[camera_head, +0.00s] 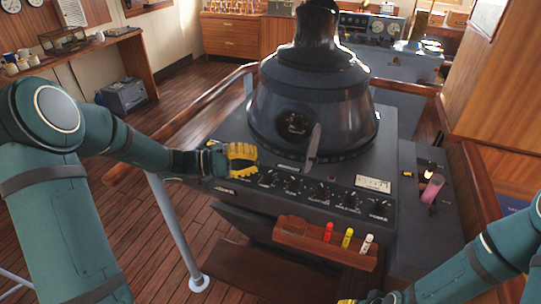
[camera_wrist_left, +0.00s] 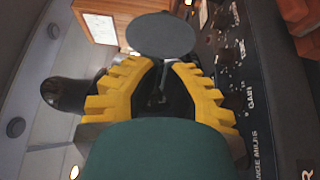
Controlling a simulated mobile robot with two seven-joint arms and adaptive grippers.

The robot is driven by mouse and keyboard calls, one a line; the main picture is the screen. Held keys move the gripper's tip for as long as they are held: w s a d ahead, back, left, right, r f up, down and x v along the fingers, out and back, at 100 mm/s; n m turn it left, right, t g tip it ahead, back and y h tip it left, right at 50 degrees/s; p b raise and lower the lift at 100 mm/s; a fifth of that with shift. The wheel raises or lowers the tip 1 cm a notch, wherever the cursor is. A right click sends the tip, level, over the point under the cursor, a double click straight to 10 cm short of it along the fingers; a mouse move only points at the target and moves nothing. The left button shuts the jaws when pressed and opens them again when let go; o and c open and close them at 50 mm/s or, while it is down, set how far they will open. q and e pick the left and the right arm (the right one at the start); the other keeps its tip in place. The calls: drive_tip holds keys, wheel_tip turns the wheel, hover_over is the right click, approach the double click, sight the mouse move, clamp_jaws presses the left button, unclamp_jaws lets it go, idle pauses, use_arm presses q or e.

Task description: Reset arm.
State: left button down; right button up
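My left arm comes in from the left, and its yellow-fingered left gripper (camera_head: 243,158) is at the left front edge of the dark console (camera_head: 225,187), beside the row of knobs. In the left wrist view the two yellow fingers (camera_wrist_left: 165,65) stand apart with a gap between their tips. I see nothing clearly held between them. A dark grey disc (camera_wrist_left: 160,35) shows beyond the fingertips. My right arm enters at the lower right; only a sliver of yellow of the right gripper (camera_head: 347,301) shows at the bottom edge, and its fingers are mostly hidden.
The console carries a large dark hood (camera_head: 310,95) and a grey paddle-shaped lever (camera_head: 313,147). A wooden holder (camera_head: 300,237) with red, yellow and white sticks juts from its front. A pink cylinder (camera_head: 432,188) stands at right. A wooden rail (camera_head: 180,124) passes behind my left arm.

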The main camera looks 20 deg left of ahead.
use_arm(q)
drive_tip(key=s+d+f+m+g+y, duration=0.1)
drive_tip(key=s+d+f+y, duration=0.3)
drive_tip(key=f, duration=0.6)
drive_tip(key=s+d+f+m+g+y, duration=0.1)
drive_tip(key=s+d+f+g+y, duration=0.2)
drive_tip(key=s+f, duration=0.4)
drive_tip(key=s+d+f+m+g+y, duration=0.1)
drive_tip(key=s+d+f+y, duration=0.4)
drive_tip(key=f, duration=0.9)
drive_tip(key=shift+s+d+f+m+g+b, duration=0.2)
drive_tip(key=shift+s+m+g+b, duration=0.15)
drive_tip(key=shift+g, duration=0.25)
drive_tip(key=shift+a, duration=0.1)
idle(0.6)
